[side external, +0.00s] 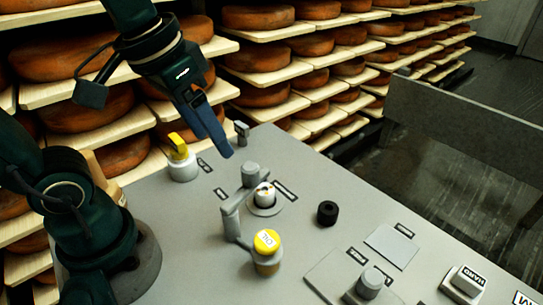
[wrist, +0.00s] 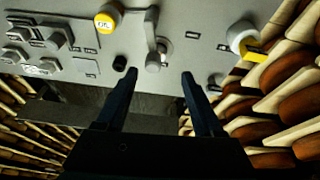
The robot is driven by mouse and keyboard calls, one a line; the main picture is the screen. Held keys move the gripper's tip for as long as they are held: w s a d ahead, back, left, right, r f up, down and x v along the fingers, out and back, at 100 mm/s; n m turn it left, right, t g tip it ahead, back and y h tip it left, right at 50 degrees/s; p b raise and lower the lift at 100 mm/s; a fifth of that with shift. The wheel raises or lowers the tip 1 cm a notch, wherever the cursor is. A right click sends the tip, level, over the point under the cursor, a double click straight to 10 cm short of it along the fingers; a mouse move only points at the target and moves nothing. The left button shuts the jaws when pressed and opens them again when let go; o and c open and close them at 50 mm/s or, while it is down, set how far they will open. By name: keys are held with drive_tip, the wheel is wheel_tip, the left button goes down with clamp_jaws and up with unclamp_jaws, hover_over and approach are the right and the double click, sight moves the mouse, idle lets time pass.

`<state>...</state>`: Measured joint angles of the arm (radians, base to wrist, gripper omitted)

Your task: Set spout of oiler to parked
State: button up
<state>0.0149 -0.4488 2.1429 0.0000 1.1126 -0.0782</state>
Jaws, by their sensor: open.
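In the wrist view this spout (wrist: 151,38) ends in a rounded knob near the fitting. My gripper (wrist: 158,75) is open and empty, with the knob beyond and between its fingertips. In the side view my gripper (side external: 224,150) hangs above the panel, behind the spout, apart from it.
A white post with a yellow lever (side external: 179,148) stands at the back left. A black knob (side external: 327,212) is right of the fitting. Small grey peg (side external: 242,130) stands at the back edge. Plates and switches fill the front right. Cheese shelves (side external: 270,60) line the back.

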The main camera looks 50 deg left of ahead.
drive_tip(key=g, duration=0.2)
hover_over(250, 166)
drive_tip(key=s, duration=0.2)
drive_tip(key=f, duration=0.1)
drive_tip(key=shift+w+f+g, duration=0.8)
drive_tip(key=shift+w+f, duration=0.25)
drive_tip(key=shift+f, duration=3.1)
clamp_jaws()
